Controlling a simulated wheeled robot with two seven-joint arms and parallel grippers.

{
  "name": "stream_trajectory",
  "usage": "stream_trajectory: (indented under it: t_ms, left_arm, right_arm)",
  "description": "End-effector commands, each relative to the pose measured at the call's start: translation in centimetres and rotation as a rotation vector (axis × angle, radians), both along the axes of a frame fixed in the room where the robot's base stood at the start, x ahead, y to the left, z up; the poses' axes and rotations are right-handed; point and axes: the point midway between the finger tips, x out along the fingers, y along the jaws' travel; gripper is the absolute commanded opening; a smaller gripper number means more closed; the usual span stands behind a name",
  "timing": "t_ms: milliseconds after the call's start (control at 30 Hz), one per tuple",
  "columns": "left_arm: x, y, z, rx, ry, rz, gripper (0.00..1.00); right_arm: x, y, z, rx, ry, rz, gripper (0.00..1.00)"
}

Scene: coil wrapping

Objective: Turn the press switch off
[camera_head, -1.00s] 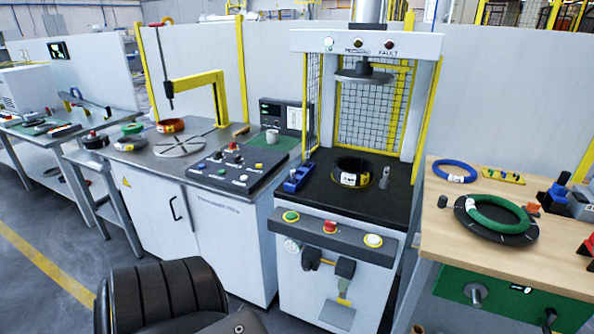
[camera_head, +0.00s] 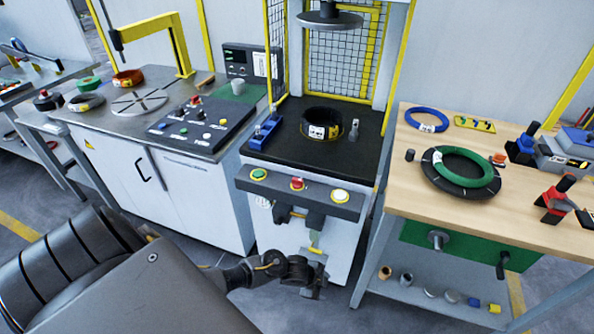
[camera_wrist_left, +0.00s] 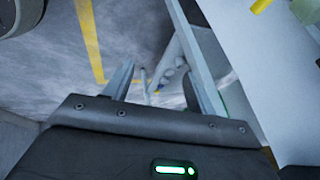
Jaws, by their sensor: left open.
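The press (camera_head: 350,155) stands in the middle of the head view. Its front panel (camera_head: 325,204) carries a green button (camera_head: 258,174), a red button (camera_head: 297,184) and a pale button with a yellow ring (camera_head: 341,196); I cannot tell which is the press switch. My left gripper (camera_head: 312,284) is low in front of the press, below and apart from the buttons. In the left wrist view its fingers (camera_wrist_left: 157,88) are apart with nothing between them. My right gripper is out of view.
A blue fixture (camera_head: 263,133) and a small grey part (camera_head: 353,130) stand on the press bed. A control console (camera_head: 202,125) is to the left. A wooden bench (camera_head: 410,195) with a green coil (camera_head: 466,166) is to the right. Small parts lie on its lower shelf.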

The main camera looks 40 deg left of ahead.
Motion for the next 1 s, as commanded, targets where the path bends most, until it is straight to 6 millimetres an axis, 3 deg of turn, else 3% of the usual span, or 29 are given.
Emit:
stream_trajectory:
  t_ms: [33, 100, 200, 400, 500, 600, 700, 867, 1000]
  left_arm:
    - [4.7, 0.6, 6.8, 0.090, -0.106, -0.205, 0.56]
    - [7.8, 1.7, 12.2, 0.218, -0.184, -0.466, 0.56]
    - [10.4, 5.1, 18.8, 0.416, -0.238, -0.784, 0.56]
    - [11.6, 13.4, 28.4, 0.736, -0.202, -1.188, 0.56]
    - [11.2, 17.2, 32.0, 0.850, -0.150, -1.314, 0.56]
    - [10.7, 19.8, 34.3, 0.919, -0.104, -1.392, 0.56]
    - [10.3, 21.2, 35.5, 0.952, -0.076, -1.431, 0.56]
    - [10.2, 21.5, 35.6, 0.961, -0.066, -1.445, 0.56]
    - [10.6, 21.6, 34.4, 0.957, -0.068, -1.442, 0.56]
  right_arm:
    - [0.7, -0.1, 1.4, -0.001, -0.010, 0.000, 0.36]
    - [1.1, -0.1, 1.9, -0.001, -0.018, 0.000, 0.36]
    - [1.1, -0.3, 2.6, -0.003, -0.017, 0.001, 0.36]
    - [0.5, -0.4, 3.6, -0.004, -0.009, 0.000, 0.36]
    - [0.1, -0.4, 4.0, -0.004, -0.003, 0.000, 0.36]
    - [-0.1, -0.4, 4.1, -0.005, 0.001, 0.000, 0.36]
    - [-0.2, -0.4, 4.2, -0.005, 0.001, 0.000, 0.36]
    - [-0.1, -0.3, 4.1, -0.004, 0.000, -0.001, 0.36]
    - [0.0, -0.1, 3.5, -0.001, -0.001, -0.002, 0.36]
